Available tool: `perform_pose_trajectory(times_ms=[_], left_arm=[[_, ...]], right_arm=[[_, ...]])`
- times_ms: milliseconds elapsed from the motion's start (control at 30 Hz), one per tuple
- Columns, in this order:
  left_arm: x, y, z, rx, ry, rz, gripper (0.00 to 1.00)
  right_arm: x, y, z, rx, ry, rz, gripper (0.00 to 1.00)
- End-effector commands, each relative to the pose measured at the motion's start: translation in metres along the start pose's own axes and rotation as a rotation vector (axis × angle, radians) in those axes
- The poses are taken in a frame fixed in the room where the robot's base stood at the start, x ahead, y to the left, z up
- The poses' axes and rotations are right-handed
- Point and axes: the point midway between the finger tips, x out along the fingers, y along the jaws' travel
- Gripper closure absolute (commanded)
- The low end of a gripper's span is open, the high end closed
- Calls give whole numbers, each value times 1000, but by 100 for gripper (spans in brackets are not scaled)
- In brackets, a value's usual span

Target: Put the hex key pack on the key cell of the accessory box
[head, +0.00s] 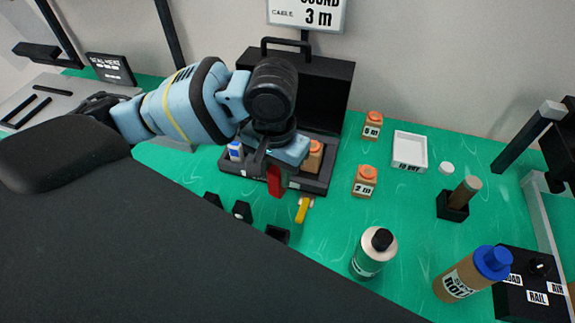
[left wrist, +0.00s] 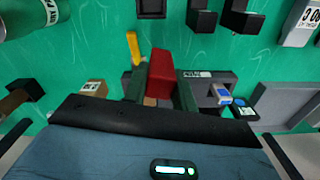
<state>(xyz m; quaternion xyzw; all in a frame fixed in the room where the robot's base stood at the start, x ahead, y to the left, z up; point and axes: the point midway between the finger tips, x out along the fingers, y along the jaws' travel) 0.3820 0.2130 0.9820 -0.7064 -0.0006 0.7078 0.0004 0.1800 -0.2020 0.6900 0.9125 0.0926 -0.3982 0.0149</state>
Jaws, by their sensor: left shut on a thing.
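The red block, which I take for the hex key pack (head: 275,181), is between the fingers of my left gripper (head: 280,167). It also shows in the left wrist view (left wrist: 160,75), with a finger on each side. The black accessory box (head: 314,187) stands open with its lid raised at the back. The gripper and pack are over the front part of the box. A blue-and-white item (head: 235,150) sits in its left part and an orange item (head: 313,156) in its right part. My wrist hides the middle cells, and I cannot tell which is the key cell. My right gripper is not in view.
A yellow item (head: 303,209) lies just in front of the box. Small black holders (head: 242,211) stand to the front left. Orange blocks (head: 365,181), a white tray (head: 410,150) and bottles (head: 374,253) stand to the right. Green mat between them is clear.

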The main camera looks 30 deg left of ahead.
Motion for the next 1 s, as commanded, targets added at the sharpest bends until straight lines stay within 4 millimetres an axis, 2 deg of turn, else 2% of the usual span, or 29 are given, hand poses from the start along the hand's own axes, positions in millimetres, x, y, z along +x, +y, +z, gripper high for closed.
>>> perform_pose_trajectory(times_ms=[233,367,1000], left_arm=[[0,-1,-2,32,0,0,96],[0,-4,-7,150,1,-1,96],[-2,-30,-49,1190,1,-5,96]], right_arm=[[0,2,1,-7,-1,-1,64],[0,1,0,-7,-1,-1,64],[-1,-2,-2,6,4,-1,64]])
